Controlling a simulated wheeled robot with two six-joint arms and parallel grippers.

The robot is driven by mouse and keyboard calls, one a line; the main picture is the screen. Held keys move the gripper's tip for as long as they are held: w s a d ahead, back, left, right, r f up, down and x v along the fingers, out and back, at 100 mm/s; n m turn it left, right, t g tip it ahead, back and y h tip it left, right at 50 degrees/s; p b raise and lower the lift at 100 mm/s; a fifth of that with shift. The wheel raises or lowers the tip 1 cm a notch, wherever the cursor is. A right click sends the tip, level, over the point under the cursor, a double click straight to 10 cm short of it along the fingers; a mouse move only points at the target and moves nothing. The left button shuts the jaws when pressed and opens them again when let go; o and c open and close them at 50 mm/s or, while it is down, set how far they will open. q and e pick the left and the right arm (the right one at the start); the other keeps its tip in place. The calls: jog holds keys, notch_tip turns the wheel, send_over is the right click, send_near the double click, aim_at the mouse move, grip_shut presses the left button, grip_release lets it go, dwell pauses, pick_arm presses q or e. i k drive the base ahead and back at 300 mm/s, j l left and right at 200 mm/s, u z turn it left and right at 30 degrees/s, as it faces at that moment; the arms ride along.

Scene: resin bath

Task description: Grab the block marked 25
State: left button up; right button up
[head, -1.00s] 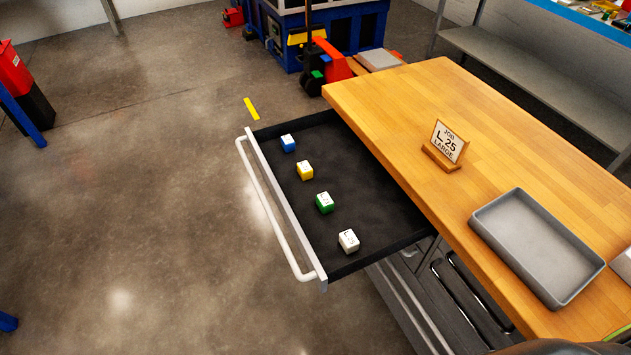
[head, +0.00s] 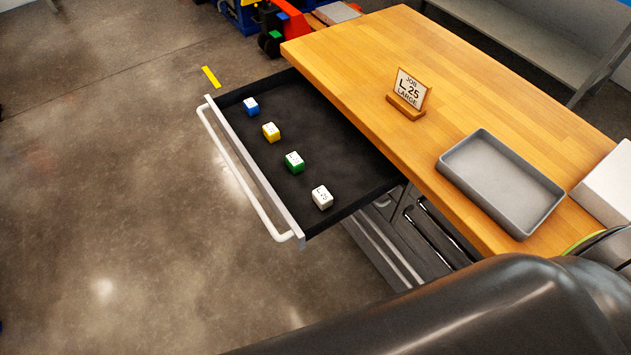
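An open drawer (head: 330,140) with a black lining holds a row of small blocks. The white block (head: 322,197) is nearest and its top marking looks like L 25. The green block (head: 294,162), yellow block (head: 271,132) and blue block (head: 251,106) lie further back, with markings too small to read. A sign (head: 411,92) on the bench reads "JOB L 25 LARGE". A dark arm link of mine crosses the lower right. Neither gripper is in view.
A wooden bench top (head: 500,95) stands right of the drawer, with an empty grey tray (head: 500,183) and a white box (head: 608,185) on it. The drawer's pale handle (head: 240,180) faces the open floor at left.

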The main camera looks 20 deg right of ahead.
aim_at(321, 196)
jog(key=i+j+z, duration=0.2)
jog(key=z, duration=0.2)
jog(key=i+j+z, duration=0.65)
jog(key=z, duration=0.2)
jog(key=i+j+z, duration=0.15)
jog(key=j+z, duration=0.25)
jog(key=j, duration=0.2)
